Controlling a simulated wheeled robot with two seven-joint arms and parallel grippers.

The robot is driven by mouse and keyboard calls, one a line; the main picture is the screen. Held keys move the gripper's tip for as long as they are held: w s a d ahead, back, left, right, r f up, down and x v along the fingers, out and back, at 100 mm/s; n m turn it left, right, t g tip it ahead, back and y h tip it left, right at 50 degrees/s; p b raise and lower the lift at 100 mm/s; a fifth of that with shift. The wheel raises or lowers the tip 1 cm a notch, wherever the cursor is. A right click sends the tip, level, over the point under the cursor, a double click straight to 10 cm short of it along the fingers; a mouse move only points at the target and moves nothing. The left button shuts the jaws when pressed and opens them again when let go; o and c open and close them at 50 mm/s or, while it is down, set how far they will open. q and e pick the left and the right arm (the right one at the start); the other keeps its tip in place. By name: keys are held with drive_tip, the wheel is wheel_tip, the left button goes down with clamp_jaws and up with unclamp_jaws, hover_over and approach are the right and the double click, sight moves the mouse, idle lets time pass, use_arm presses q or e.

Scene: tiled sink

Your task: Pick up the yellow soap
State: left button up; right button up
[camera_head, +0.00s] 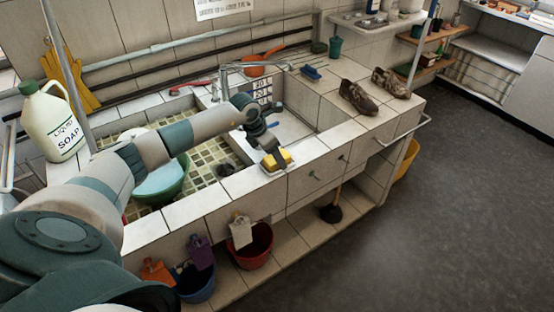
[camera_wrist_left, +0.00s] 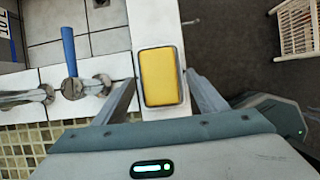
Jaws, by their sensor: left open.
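The yellow soap (camera_wrist_left: 159,77) lies in a shallow grey dish on the white tiled ledge. It shows as a small yellow block in the head view (camera_head: 286,155), at the front edge of the sink counter. My left gripper (camera_head: 277,158) is right at the soap, pointing down. In the left wrist view the two fingers of my left gripper (camera_wrist_left: 163,95) are spread on either side of the dish's near part, apart from the soap. The gripper is open and empty. My right gripper is in neither view.
A brown pair of shoes (camera_head: 359,97) stands on the counter to the right. A liquid soap jug (camera_head: 52,122) stands at the left. The tiled basin holds a green bowl (camera_head: 165,182). Taps and a blue-handled object (camera_wrist_left: 69,50) lie left of the soap. Floor lies beyond the ledge.

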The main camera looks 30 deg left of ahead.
use_arm(q)
drive_tip(key=c, duration=1.2)
drive_tip(key=shift+r, duration=0.15)
drive_tip(key=shift+c, duration=0.2)
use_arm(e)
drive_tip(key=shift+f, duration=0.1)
